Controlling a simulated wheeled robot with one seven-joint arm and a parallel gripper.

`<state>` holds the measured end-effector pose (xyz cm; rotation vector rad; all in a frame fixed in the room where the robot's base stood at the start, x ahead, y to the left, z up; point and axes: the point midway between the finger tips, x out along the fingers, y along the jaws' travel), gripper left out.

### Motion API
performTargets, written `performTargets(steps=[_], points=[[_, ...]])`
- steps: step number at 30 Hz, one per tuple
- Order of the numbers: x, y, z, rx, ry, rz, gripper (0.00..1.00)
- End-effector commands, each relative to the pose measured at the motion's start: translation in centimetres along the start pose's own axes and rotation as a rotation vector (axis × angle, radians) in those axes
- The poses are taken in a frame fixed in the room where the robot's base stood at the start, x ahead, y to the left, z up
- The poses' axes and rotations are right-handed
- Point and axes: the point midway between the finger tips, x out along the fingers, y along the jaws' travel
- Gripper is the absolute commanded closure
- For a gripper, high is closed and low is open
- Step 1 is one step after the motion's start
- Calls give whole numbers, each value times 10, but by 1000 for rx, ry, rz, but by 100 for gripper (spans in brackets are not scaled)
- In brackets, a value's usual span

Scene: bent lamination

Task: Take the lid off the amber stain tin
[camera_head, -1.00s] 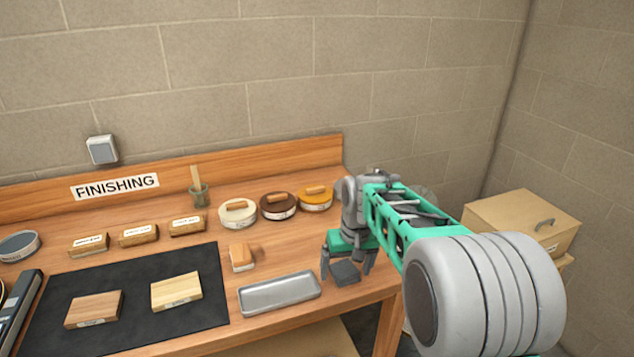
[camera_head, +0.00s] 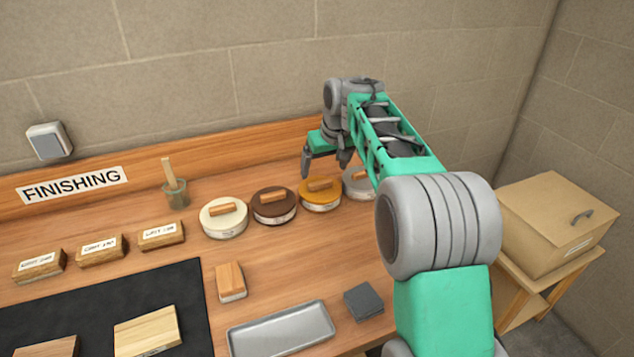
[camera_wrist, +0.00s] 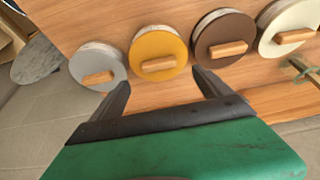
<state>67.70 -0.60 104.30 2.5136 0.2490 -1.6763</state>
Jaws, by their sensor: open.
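The amber stain tin (camera_head: 320,195) stands near the back of the bench, its amber lid on and a wooden bar handle across the top. In the wrist view the amber lid (camera_wrist: 159,55) lies just beyond and between my open fingers. My gripper (camera_head: 325,168) is open and empty, above and slightly behind the tin in the head view, and apart from it. In the wrist view the two dark fingertips of my gripper (camera_wrist: 160,80) reach toward the lid's near edge without visibly touching the handle.
A dark brown tin (camera_head: 273,206) and a cream tin (camera_head: 223,218) stand left of it, a grey tin (camera_head: 358,184) right, partly behind my arm. A cup with a brush (camera_head: 176,192) stands farther left. A metal tray (camera_head: 280,330) and a grey block (camera_head: 364,301) lie in front.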

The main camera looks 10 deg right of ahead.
Motion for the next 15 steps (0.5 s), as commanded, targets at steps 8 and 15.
performTargets(steps=[8, 15], points=[[36, 3, 0, 6, -6, 1, 11], [71, 1, -2, 3, -4, 1, 11]])
